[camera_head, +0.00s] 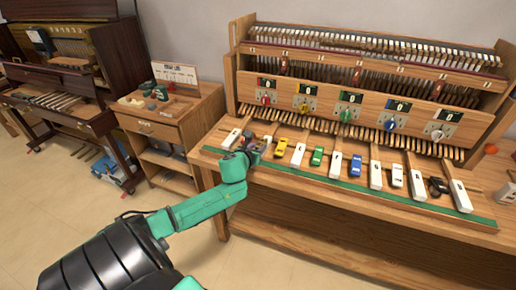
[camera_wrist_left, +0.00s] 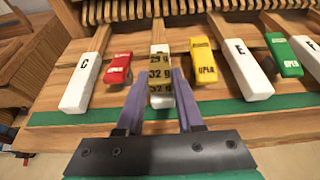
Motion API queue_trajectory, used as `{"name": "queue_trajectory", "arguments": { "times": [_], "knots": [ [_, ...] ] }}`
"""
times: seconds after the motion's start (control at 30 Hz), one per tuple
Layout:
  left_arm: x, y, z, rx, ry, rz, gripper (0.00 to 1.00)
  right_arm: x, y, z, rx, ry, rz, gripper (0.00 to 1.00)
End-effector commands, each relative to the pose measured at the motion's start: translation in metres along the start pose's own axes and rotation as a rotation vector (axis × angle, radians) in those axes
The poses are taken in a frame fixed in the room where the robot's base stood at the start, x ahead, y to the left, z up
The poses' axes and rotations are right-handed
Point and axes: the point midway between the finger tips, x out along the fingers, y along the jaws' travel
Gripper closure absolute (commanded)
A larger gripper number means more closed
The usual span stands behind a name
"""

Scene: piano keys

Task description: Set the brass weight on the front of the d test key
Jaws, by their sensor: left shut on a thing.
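My left gripper (camera_head: 251,148) is over the left end of the row of test keys. In the left wrist view, its two purple fingers (camera_wrist_left: 159,82) are closed on the sides of the brass weight (camera_wrist_left: 160,87), a gold stack with gram marks. The weight is in front of the white d test key (camera_wrist_left: 158,48), over its front part. Whether it touches the key cannot be told. The weight hides the key's letter.
A green strip (camera_head: 352,187) runs along the bench's front edge. Behind the keys stands a wooden action frame (camera_head: 365,85) with dials. A side cabinet (camera_head: 172,125) is at the left.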

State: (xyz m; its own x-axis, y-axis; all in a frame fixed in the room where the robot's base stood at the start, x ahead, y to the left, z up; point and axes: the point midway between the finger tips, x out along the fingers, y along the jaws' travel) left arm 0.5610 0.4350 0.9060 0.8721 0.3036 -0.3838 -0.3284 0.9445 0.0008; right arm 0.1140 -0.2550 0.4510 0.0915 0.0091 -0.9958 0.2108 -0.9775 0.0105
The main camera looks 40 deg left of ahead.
Motion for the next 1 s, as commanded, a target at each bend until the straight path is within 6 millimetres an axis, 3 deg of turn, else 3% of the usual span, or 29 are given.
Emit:
{"name": "queue_trajectory", "arguments": {
  "times": [1.0],
  "knots": [
    [0.0039, -0.0005, -0.0096, 0.001, -0.001, -0.001, 1.00, 0.0065, 0.0055, 0.0021, -0.004, -0.002, 0.007, 1.00]
  ]
}}
